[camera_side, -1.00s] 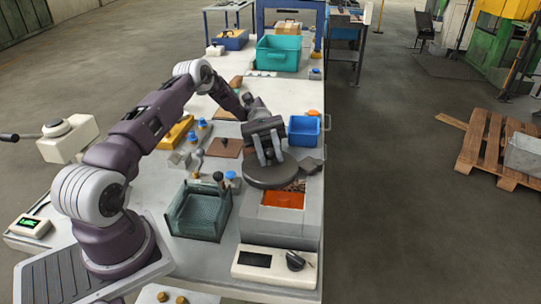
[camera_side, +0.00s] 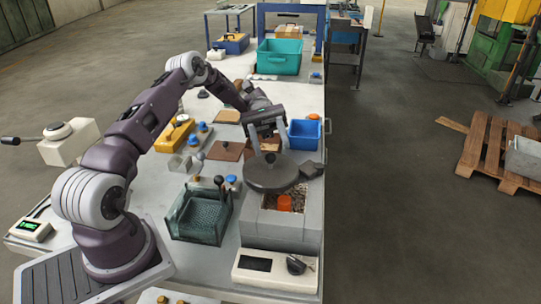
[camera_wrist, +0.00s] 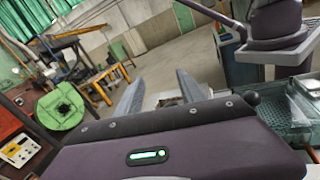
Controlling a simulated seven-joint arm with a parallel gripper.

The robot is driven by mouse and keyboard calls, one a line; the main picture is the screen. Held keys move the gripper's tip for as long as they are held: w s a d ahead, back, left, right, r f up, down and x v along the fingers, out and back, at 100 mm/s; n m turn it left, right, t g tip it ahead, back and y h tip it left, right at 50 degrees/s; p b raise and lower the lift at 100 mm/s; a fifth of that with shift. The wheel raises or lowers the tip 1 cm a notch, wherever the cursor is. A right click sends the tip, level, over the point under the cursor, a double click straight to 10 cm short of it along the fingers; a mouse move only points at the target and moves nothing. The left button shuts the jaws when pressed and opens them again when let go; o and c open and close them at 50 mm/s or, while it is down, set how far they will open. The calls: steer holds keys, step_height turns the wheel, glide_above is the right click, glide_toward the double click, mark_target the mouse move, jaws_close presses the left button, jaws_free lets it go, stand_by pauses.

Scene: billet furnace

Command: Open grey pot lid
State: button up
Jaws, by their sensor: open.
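The grey round lid (camera_side: 270,176) lies over the back part of the grey pot-like furnace box (camera_side: 281,226). A small dark knob (camera_side: 270,158) stands on the lid. The front part of the box is uncovered and shows an orange block (camera_side: 284,202) inside. My gripper (camera_side: 269,150) is over the lid, its fingers spread apart on either side of the knob. I cannot tell whether a finger touches it. In the wrist view my gripper (camera_wrist: 158,92) shows two separated fingers; the lid is hidden there by the gripper body.
A blue bin (camera_side: 304,134) stands behind and right of the lid. A greenish clear basket (camera_side: 199,213) stands left of the box. A white control unit with a dark knob (camera_side: 275,269) is in front. A teal crate (camera_side: 279,57) is farther back on the bench.

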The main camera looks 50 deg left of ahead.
mark_target(271, 153)
step_height(271, 153, up, 6)
steer(key=shift+f, duration=0.1)
steer(key=shift+c, duration=0.5)
